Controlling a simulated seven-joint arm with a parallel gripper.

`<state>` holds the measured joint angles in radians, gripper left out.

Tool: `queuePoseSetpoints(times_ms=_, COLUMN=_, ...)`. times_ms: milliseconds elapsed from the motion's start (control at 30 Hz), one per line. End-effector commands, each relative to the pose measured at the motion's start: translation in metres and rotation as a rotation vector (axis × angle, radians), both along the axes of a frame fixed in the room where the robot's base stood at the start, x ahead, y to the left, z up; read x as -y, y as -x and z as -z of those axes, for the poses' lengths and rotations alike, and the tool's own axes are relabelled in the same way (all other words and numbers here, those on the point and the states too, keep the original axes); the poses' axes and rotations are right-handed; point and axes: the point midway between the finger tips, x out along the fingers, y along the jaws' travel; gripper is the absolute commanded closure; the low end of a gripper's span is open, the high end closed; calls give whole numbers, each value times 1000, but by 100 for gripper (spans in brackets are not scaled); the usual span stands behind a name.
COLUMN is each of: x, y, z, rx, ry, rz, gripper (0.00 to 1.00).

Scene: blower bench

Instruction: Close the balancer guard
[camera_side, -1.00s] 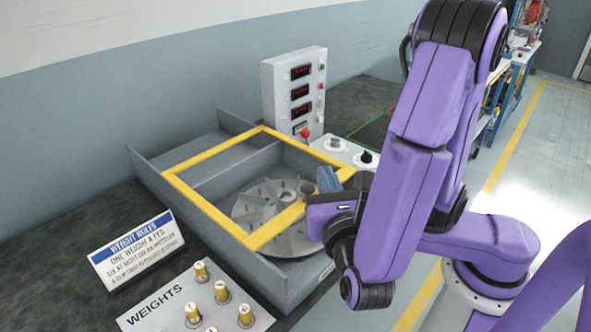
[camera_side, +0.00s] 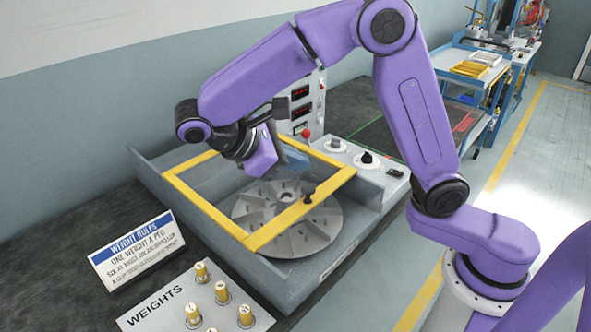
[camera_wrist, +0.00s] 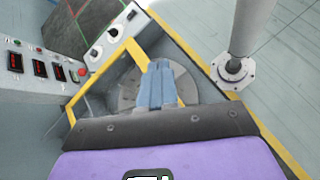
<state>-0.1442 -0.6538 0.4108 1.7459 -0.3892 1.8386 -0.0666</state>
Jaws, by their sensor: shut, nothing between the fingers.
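The balancer guard is a yellow rectangular frame (camera_side: 205,203) lying across the grey balancer housing (camera_side: 290,290). Its front bar, with a small dark knob (camera_side: 308,199), crosses above the bladed grey impeller (camera_side: 320,222). Part of the impeller shows in front of that bar and part through the frame. My gripper (camera_side: 297,160), with blue fingers, is shut and empty, over the back part of the frame and behind the knob. In the wrist view the fingers (camera_wrist: 157,82) hide part of the impeller (camera_wrist: 128,90) and a yellow bar (camera_wrist: 137,50).
A control box (camera_side: 302,105) with red displays stands behind the housing. A knob panel (camera_side: 362,160) adjoins its right side. A weights board (camera_side: 180,312) with several brass weights and a rules sign (camera_side: 137,250) are at the front left.

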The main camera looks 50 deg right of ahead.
Motion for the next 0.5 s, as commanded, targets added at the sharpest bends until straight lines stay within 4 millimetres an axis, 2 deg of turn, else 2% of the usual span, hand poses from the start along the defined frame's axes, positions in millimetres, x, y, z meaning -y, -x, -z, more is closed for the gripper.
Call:
queuePoseSetpoints(times_ms=33, x=5, y=-17, z=0, rx=28, ry=-58, rz=116, gripper=100)
queuePoseSetpoints(times_ms=200, x=23, y=-70, z=-5, rx=125, ry=-237, rz=459, gripper=100)
queuePoseSetpoints(times_ms=300, x=36, y=-94, z=-10, rx=175, ry=-313, rz=603, gripper=100)
queuePoseSetpoints(times_ms=500, x=61, y=-129, z=-20, rx=249, ry=-415, rz=794, gripper=100)
